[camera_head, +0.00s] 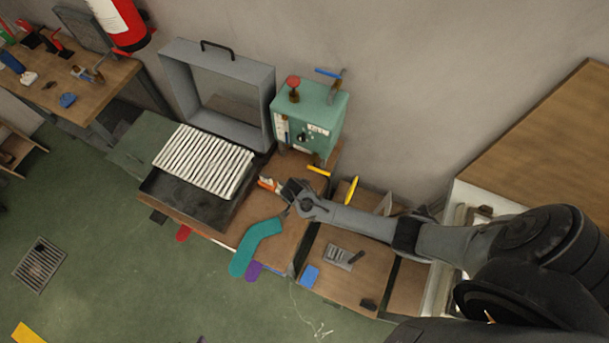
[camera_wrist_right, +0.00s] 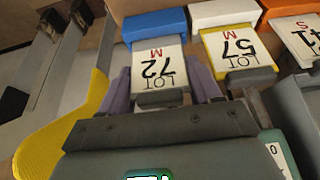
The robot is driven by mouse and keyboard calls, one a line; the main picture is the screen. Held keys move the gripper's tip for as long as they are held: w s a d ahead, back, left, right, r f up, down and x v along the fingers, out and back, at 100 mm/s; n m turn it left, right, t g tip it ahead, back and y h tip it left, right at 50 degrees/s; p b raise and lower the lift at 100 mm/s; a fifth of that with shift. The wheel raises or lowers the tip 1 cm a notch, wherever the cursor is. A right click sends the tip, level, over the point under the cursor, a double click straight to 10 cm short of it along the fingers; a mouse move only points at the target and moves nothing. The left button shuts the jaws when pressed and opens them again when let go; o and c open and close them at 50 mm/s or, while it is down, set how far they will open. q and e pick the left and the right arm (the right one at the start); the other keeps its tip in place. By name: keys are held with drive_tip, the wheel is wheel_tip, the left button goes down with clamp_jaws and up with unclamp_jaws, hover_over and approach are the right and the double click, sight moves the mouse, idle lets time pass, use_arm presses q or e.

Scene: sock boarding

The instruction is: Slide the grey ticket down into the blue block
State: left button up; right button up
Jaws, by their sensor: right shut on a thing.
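The blue block (camera_wrist_right: 155,25) is at the top middle of the right wrist view. A ticket (camera_wrist_right: 158,70) with a pale face marked LOT 72 M and a grey tab lies in front of it, its far end meeting the block. How far it is inside cannot be told. My right gripper (camera_wrist_right: 160,92) is shut on this ticket, with a purple-grey finger at each side. In the head view, my right gripper (camera_head: 290,191) is over the bench below the green machine, and the ticket is too small to make out. My left gripper is not in view.
An orange block (camera_wrist_right: 290,7) is farther right. A yellow sock-like shape (camera_wrist_right: 60,125) lies left.

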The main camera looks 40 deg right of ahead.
drive_tip(key=shift+f, duration=0.35)
drive_tip(key=o, duration=0.8)
drive_tip(key=shift+o, duration=0.2)
drive_tip(key=p+v, duration=0.1)
drive_tip(key=v, duration=0.9)
drive_tip(key=shift+r, duration=0.4)
drive_tip(key=shift+s+a, duration=0.1)
drive_tip(key=shift+s, duration=0.1)
